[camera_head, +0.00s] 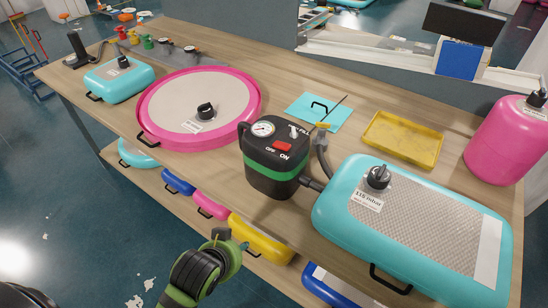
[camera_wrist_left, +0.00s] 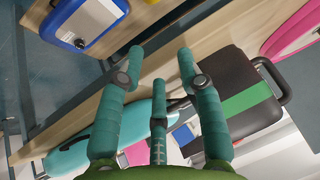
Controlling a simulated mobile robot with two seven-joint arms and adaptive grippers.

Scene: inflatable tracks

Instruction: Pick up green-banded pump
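The green-banded pump (camera_head: 273,160) stands upright on the wooden bench, black with a green stripe, a round gauge and a red switch on top. In the left wrist view the pump (camera_wrist_left: 228,88) lies to the right of the fingers, its green band facing the camera. My left gripper (camera_head: 232,240) is in front of and below the pump, just off the bench's front edge. My right gripper is not in view.
A turquoise inflatable pad (camera_head: 420,215) lies close right of the pump. A pink round inflatable (camera_head: 195,105) lies to its left. A black hose (camera_head: 322,150) runs beside the pump. A yellow tray (camera_head: 402,138) sits behind. Coloured inflatables (camera_head: 262,240) fill the lower shelf.

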